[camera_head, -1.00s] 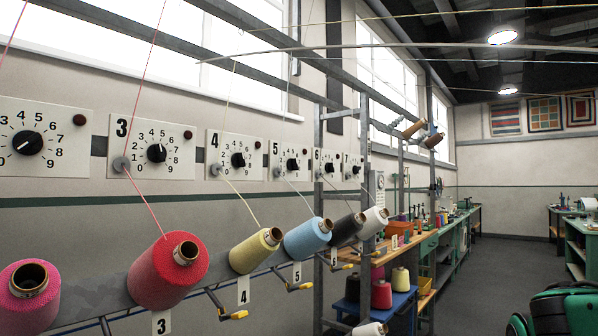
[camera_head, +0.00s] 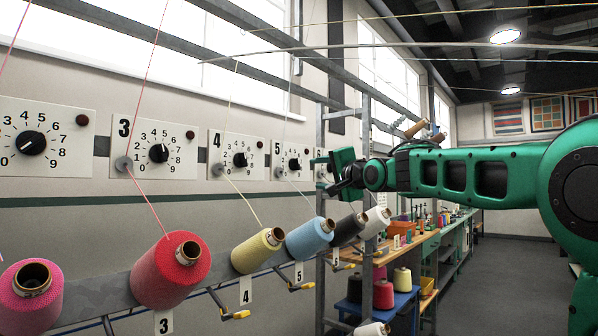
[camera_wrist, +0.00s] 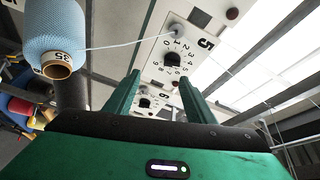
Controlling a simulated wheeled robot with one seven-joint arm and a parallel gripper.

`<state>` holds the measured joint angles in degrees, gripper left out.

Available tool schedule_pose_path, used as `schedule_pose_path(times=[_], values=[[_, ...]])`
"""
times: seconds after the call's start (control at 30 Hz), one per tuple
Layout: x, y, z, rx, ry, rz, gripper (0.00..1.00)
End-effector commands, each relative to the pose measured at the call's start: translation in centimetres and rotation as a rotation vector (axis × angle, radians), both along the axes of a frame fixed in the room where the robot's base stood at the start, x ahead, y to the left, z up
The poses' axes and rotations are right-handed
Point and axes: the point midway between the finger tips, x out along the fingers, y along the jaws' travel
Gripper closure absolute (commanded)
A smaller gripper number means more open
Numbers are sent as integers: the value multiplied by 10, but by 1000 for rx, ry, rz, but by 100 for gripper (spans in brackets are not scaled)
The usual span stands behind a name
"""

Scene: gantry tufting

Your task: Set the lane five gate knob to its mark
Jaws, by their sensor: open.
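The lane five gate knob (camera_head: 293,164) is a black round knob on a white dial plate marked 5 (camera_head: 276,147) on the wall. In the wrist view the knob (camera_wrist: 175,59) sits on its plate, ahead of my fingertips, with a numbered scale around it. Where its pointer aims is too small to tell. My gripper (camera_head: 334,176) is open and empty to the right of the lane five plate, covering much of the lane 6 and 7 plates. In the wrist view its two green fingers (camera_wrist: 160,80) stand apart, with the knob beyond them and no contact visible.
A blue yarn cone (camera_head: 309,238) sits on the rail below lane five; its thread runs to the eyelet (camera_head: 278,173) beside the knob. Grey rack posts (camera_head: 366,140) stand close to my arm. Another dial plate (camera_wrist: 145,101) shows between my fingers. The right-hand floor is clear.

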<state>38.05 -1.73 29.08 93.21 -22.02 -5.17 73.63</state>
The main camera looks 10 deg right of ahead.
Motion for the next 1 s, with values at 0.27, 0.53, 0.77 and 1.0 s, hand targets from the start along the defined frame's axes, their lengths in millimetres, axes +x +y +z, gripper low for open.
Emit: schedule_pose_path(times=[0.27,0.53,0.77,1.0], values=[[16,10,22,58,-45,28,50],[54,19,25,58,-42,27,50],[85,27,28,57,-42,27,50],[103,30,30,55,-42,24,50]])
